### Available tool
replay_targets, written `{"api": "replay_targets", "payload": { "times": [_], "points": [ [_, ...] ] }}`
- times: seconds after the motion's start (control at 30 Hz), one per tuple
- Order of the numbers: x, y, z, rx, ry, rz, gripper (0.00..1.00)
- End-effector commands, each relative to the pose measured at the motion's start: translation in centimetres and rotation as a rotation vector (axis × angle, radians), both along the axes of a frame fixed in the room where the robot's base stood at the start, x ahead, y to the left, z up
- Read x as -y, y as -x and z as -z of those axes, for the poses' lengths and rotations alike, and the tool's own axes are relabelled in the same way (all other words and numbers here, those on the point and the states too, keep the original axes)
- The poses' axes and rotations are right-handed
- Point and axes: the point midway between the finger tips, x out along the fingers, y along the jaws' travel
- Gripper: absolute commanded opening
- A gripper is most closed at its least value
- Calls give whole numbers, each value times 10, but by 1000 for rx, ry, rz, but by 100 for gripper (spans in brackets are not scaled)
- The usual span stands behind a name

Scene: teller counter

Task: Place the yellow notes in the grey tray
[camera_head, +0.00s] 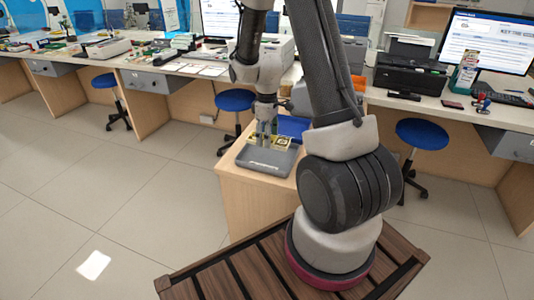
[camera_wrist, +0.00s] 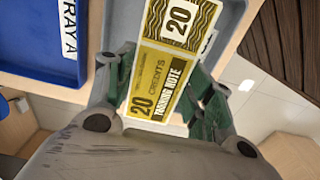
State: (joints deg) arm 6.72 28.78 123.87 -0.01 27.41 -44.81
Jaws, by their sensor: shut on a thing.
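The yellow notes (camera_wrist: 172,62) are a banded-looking stack marked "20" and "TRAINING NOTE". My gripper (camera_wrist: 166,82) is shut on them, with a green-padded finger at each long side in the wrist view. In the head view my gripper (camera_head: 265,132) points down and the notes (camera_head: 281,142) show at its tips, over the far part of the grey tray (camera_head: 264,163). The grey tray (camera_wrist: 233,12) also shows behind the notes in the wrist view. I cannot tell whether the notes touch its floor.
A blue tray (camera_head: 293,126) stands beside the grey one on the wooden stand (camera_head: 238,190); its label reads "TRAY A" in the wrist view (camera_wrist: 30,50). Behind is a long counter with a printer (camera_head: 408,75) and monitors. Blue stools (camera_head: 423,134) stand before it. Open floor lies left.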

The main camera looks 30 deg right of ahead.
Motion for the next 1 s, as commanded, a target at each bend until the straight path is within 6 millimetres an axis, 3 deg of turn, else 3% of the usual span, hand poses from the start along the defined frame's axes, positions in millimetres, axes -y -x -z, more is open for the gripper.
{"api": "replay_targets", "payload": {
  "times": [0.1, 0.47, 0.83, 0.87, 0.97, 1.0],
  "points": [
    [0, 0, 20, -1, 0, 0, 26],
    [-1, 0, 61, -1, 0, 2, 26],
    [-1, 0, 66, 0, 0, 2, 26],
    [-1, 0, 67, 0, 0, 2, 55],
    [-1, -1, 66, 1, 0, 2, 73],
    [-1, -1, 66, 1, 0, 2, 74]
  ]
}}
